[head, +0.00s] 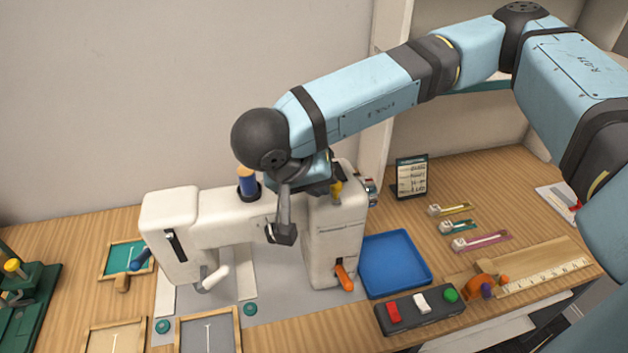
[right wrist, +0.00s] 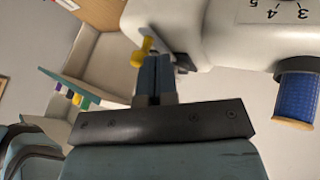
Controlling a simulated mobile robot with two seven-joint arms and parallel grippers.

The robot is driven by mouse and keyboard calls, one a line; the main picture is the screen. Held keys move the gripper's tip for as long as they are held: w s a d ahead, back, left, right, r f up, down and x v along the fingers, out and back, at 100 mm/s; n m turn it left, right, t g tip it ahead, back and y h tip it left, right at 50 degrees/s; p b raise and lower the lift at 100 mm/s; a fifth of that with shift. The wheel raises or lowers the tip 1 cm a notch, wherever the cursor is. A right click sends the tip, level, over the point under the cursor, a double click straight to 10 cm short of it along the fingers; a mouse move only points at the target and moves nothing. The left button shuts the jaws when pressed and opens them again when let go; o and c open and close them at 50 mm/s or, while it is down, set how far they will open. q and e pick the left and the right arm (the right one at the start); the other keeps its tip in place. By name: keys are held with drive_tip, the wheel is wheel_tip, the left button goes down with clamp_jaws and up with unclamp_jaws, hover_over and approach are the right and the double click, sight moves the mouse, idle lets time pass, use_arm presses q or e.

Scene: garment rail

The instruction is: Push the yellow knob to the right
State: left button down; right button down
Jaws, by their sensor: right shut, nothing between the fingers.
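The yellow knob (head: 337,190) sits on the upper right part of the white sewing machine (head: 335,235). It also shows in the right wrist view (right wrist: 140,54), on a short stem beside the white housing. My right gripper (head: 326,184) is shut and empty, close by the knob's left side in the head view. In the right wrist view its closed fingers (right wrist: 155,62) reach up right beside the knob; I cannot tell whether they touch it. Part of the knob's surroundings is hidden by the gripper. My left gripper is not in view.
A blue thread spool (head: 248,184) stands on top of the machine, left of the gripper. An orange lever (head: 344,277) is low on its front. A blue tray (head: 396,265) and a button box (head: 420,309) lie to the right. A small sign (head: 411,177) stands behind the tray.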

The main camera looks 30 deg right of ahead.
drive_tip(key=shift+s+d+f+b, duration=0.1)
drive_tip(key=shift+s+d+b, duration=0.05)
drive_tip(key=shift+d+b, duration=0.35)
drive_tip(key=shift+s+d+b, duration=0.15)
drive_tip(key=shift+d+b, duration=0.2)
drive_tip(key=shift+d, duration=0.2)
drive_tip(key=v, duration=1.4)
drive_tip(key=shift+p, duration=0.35)
